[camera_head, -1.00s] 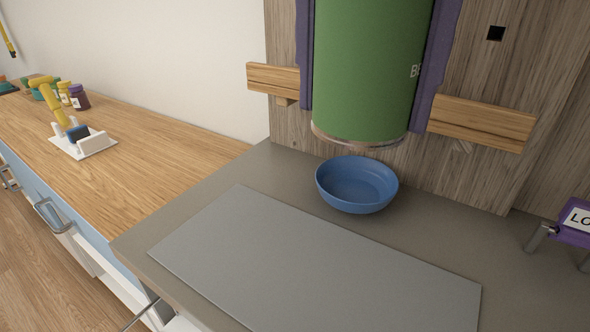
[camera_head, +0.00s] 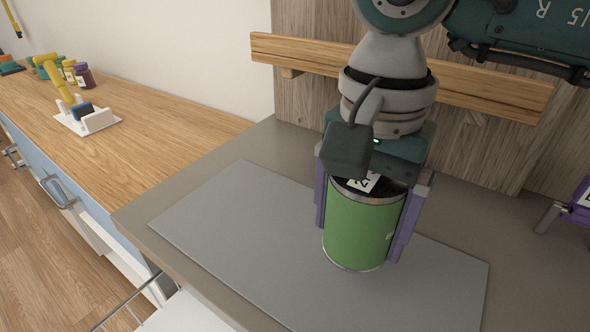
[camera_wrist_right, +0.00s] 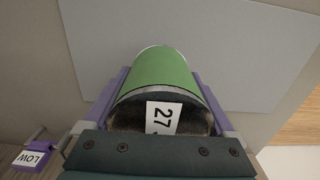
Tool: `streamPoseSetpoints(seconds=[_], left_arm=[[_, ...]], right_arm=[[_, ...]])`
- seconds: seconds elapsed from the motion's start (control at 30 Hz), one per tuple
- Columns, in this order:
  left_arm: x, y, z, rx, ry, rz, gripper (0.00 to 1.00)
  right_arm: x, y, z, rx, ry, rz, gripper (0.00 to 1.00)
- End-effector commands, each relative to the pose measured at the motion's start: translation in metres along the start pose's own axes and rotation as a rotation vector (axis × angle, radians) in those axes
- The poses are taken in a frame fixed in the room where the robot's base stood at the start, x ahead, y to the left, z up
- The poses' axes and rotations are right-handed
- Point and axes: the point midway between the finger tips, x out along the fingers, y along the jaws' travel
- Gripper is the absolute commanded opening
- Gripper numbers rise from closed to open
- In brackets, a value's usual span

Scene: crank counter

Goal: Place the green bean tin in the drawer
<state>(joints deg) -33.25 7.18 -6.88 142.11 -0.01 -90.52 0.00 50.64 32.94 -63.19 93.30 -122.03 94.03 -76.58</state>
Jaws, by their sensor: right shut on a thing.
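The green bean tin (camera_head: 360,232) is upright between the purple fingers of my right gripper (camera_head: 362,222), which is shut on its sides. The tin appears over the grey mat (camera_head: 235,215); I cannot tell whether its base touches it. In the right wrist view the tin (camera_wrist_right: 160,75) sits between the fingers, with a label reading 27 on its dark end. A pale surface (camera_head: 185,314) with a thin metal bar shows below the counter's front edge; it may be part of the drawer, mostly out of frame. My left gripper is not in view.
A wooden rail (camera_head: 300,54) runs along the back panel behind my right arm. A purple LOW sign (camera_wrist_right: 36,157) stands on metal posts at the right of the counter. A wooden worktop (camera_head: 150,105) at left holds several jars and a white stand (camera_head: 92,120).

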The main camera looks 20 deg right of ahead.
Motion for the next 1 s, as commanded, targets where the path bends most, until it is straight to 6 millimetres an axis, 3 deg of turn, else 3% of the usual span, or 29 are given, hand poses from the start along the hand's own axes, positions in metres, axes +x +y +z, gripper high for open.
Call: streamPoseSetpoints(seconds=[0.23, 0.67, 0.7, 0.8, 1.0], left_arm=[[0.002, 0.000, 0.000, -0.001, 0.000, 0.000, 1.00], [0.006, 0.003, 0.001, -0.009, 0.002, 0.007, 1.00], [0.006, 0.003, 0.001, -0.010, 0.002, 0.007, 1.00], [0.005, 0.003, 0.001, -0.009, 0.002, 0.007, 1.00], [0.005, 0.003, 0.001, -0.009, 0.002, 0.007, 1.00]], right_arm=[[0.036, 0.000, 0.001, 0.001, -0.001, 0.001, 0.00], [0.044, 0.000, 0.000, -0.001, 0.001, 0.000, 0.00], [0.044, 0.001, 0.000, -0.001, 0.001, 0.001, 0.91], [0.043, 0.001, 0.000, -0.001, 0.000, 0.001, 1.00], [0.043, 0.001, 0.000, 0.000, 0.000, 0.001, 1.00]])
